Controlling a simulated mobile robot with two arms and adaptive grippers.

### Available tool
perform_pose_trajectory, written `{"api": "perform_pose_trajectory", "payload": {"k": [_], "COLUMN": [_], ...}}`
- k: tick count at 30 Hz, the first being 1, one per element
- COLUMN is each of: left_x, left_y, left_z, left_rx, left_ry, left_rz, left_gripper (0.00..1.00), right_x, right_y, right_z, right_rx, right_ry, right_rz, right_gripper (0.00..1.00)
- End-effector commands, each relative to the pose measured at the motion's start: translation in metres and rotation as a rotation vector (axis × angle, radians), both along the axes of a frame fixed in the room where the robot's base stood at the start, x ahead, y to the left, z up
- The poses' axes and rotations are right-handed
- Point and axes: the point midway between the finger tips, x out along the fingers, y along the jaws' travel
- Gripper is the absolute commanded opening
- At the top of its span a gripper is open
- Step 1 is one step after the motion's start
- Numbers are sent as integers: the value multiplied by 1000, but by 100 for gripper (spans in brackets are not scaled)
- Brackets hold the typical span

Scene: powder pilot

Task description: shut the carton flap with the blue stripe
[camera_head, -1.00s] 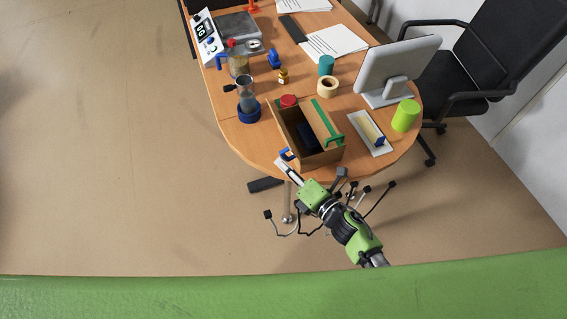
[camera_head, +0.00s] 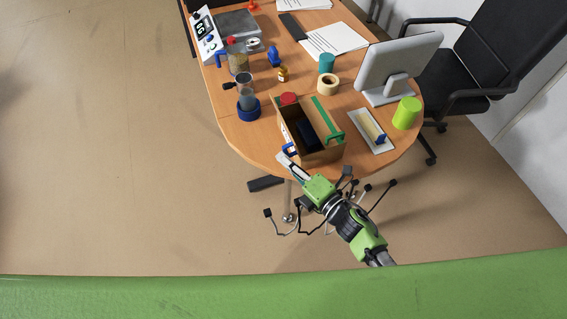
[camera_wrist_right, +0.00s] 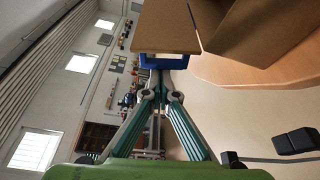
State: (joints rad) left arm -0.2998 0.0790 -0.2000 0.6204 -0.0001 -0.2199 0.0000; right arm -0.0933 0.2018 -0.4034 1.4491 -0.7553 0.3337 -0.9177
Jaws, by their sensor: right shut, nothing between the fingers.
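The brown carton (camera_head: 322,157) stands open-topped at the table's near edge, with a dark item inside. The flap with the blue stripe (camera_head: 291,148) is on its left side, seen nearly edge-on. In the right wrist view a brown cardboard panel (camera_wrist_right: 165,30) has a blue piece (camera_wrist_right: 165,62) at its lower edge, just beyond my fingertips. The other flap, with a green stripe (camera_head: 325,117), is on the right side. My right gripper (camera_head: 289,163) is shut and empty, close to the blue piece; contact is unclear. It also shows in the right wrist view (camera_wrist_right: 159,78). My left gripper is out of view.
A tray with a yellow-and-blue item (camera_head: 370,131) lies right of the carton. A red lid (camera_head: 288,98) is behind it, and a blue-based jar (camera_head: 248,108) stands to the left. A monitor (camera_head: 397,67) and green cup (camera_head: 406,113) are further right.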

Motion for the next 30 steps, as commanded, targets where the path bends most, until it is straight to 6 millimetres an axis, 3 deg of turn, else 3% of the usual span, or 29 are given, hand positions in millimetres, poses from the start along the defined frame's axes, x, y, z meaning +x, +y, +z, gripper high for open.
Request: {"api": "perform_pose_trajectory", "payload": {"k": [30], "left_x": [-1], "left_y": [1], "left_z": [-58], "left_rx": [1], "left_ry": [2], "left_rz": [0], "left_gripper": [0], "right_x": [14], "right_y": [-45], "right_z": [28], "right_rx": [909], "right_ry": [295], "right_rz": [-2], "right_gripper": [0]}}
